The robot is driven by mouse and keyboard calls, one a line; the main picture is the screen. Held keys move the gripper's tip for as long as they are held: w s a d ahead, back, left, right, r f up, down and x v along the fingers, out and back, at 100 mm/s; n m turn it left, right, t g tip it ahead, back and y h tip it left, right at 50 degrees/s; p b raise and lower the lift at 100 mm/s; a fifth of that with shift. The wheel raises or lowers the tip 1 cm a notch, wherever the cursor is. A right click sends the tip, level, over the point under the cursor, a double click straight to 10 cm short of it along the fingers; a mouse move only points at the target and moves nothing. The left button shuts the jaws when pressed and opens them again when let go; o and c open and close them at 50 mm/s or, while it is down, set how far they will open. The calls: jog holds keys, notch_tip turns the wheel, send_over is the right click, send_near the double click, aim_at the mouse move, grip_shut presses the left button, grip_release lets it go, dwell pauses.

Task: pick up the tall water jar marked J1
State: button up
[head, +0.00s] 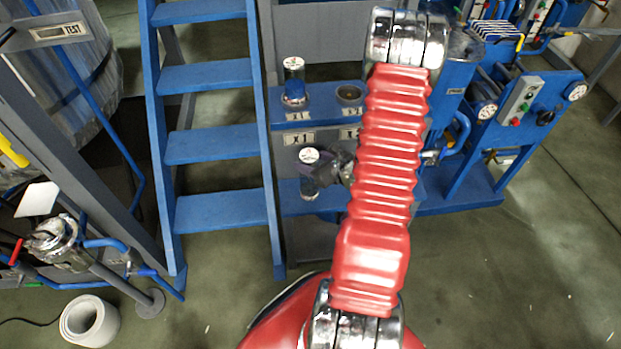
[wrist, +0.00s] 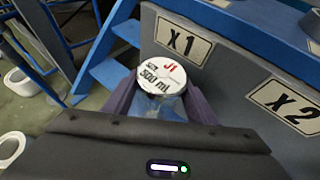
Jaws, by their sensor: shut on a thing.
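The tall water jar J1 (wrist: 160,77) has a round white lid marked "J1" and "500 ml" in the wrist view. Below the lid its body is clear and bluish. My gripper (wrist: 155,105) is shut on the jar, with a purple-grey finger on each side of it. In the head view the gripper (head: 325,172) holds the jar (head: 309,156) in front of the blue shelf unit, below the X1 label. The lid faces up. Part of the jar's body is hidden by the fingers.
Another white-lidded jar (head: 294,82) stands on the upper blue shelf (head: 322,112), beside an empty-looking round holder (head: 349,95). Blue steps (head: 205,145) rise left of the shelf. A blue machine (head: 520,115) with gauges stands right. Open floor (head: 500,270) lies at the lower right.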

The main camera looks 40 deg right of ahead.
jog(key=c, duration=0.9)
jog(key=shift+r, duration=0.15)
jog(key=shift+r, duration=4.9)
